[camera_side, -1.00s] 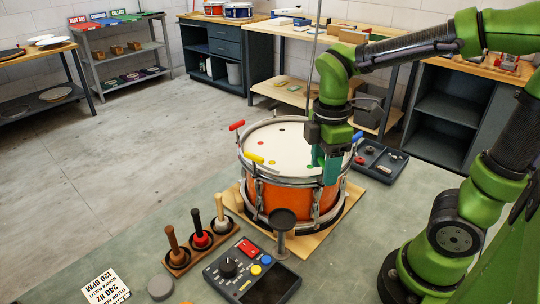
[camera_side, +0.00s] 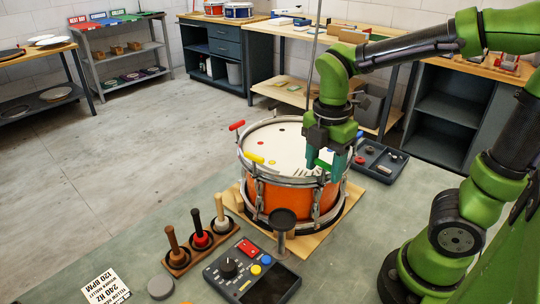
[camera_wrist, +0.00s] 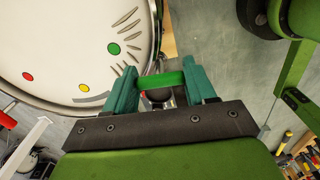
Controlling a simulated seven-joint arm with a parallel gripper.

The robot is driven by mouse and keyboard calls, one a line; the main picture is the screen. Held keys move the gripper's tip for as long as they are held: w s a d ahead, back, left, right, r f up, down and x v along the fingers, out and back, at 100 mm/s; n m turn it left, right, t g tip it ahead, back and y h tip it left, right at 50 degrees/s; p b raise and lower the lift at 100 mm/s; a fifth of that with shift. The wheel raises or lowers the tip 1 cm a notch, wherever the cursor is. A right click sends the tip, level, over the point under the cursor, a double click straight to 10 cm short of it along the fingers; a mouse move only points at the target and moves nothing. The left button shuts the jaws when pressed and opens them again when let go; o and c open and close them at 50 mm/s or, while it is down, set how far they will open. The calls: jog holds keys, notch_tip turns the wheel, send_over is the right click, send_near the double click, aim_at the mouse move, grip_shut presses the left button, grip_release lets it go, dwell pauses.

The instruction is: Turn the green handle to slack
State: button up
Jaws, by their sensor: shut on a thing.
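The drum (camera_side: 272,190) has an orange shell and a white head (camera_side: 285,142). The green handle (camera_side: 322,164) is at its near-right rim, and it shows as a green bar between the fingers in the wrist view (camera_wrist: 163,80). My gripper (camera_side: 338,164) is shut on it, with one teal finger at each end in the wrist view (camera_wrist: 162,84). The head has a green dot (camera_wrist: 113,48) near this handle, with several dark curved wrinkle marks (camera_wrist: 128,22) beside it. The handle's lower fitting is mostly hidden by my fingers.
A red handle (camera_side: 237,125), a yellow handle (camera_side: 254,158) and a blue handle (camera_side: 360,134) stand around the rim. A round black pad on a stand (camera_side: 283,217), a control box (camera_side: 252,272) and a mallet rack (camera_side: 201,245) are in front. A dark tray (camera_side: 380,160) lies behind right.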

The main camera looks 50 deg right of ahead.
aim_at(325, 162)
jog(key=shift+r, duration=0.1)
jog(key=o, duration=1)
jog(key=shift+o, duration=0.2)
notch_tip(325, 162, up, 17)
jog(key=shift+f, duration=0.2)
notch_tip(325, 162, down, 17)
jog(key=shift+r, duration=0.1)
dwell(0.4)
